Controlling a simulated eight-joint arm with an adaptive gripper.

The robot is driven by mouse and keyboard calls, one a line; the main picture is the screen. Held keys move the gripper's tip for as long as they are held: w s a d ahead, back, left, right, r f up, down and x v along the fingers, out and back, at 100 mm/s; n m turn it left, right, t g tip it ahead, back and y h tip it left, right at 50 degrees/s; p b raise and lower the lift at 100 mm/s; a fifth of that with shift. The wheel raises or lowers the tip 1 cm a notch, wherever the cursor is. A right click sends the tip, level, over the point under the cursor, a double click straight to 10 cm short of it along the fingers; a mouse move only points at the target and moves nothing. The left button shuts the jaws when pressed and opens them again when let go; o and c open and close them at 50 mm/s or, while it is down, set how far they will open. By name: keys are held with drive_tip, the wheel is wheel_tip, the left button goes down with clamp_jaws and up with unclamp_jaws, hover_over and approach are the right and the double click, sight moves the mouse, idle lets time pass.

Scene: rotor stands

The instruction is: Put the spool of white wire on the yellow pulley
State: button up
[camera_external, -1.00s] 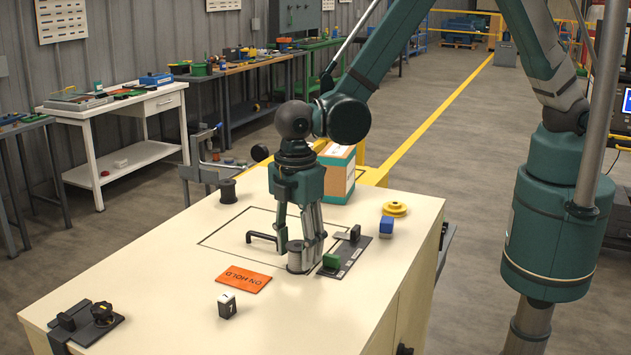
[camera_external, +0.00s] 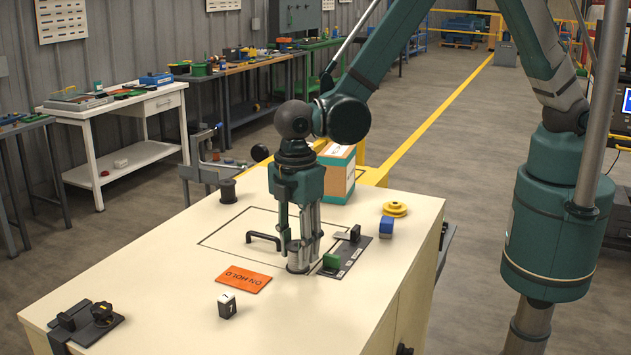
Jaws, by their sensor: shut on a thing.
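My gripper (camera_external: 299,250) points straight down at the table and is shut on a small spool with a pale, whitish-grey winding (camera_external: 295,262). The fingers partly hide the spool, which is upright with its lower end at or very near the table top. The yellow pulley (camera_external: 395,209) lies flat near the table's right back edge, to the right of my gripper and farther back.
A dark strip (camera_external: 350,256) with a green block (camera_external: 331,261) is close to the gripper's right. A blue-and-white block (camera_external: 386,226) sits before the pulley. A black handle (camera_external: 263,239), dark spool (camera_external: 228,191), orange sign (camera_external: 243,279) and carton (camera_external: 338,172) are around.

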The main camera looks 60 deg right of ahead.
drive_tip(key=shift+r, duration=0.1)
drive_tip(key=shift+r+b, duration=0.65)
drive_tip(key=shift+r, duration=4.25)
drive_tip(key=shift+c, duration=0.2)
drive_tip(key=shift+d+r, duration=0.1)
drive_tip(key=shift+d, duration=0.4)
drive_tip(key=s+d+r+b, duration=0.1)
drive_tip(key=s+d, duration=0.2)
drive_tip(key=d, duration=0.9)
drive_tip(key=s+d+r+b, duration=0.1)
drive_tip(key=s+d, duration=0.3)
drive_tip(key=d, duration=0.8)
drive_tip(key=s+d+r+b, duration=0.1)
drive_tip(key=s+d, duration=0.3)
drive_tip(key=d, duration=0.9)
drive_tip(key=shift+s+b, duration=0.25)
drive_tip(key=shift+b, duration=0.2)
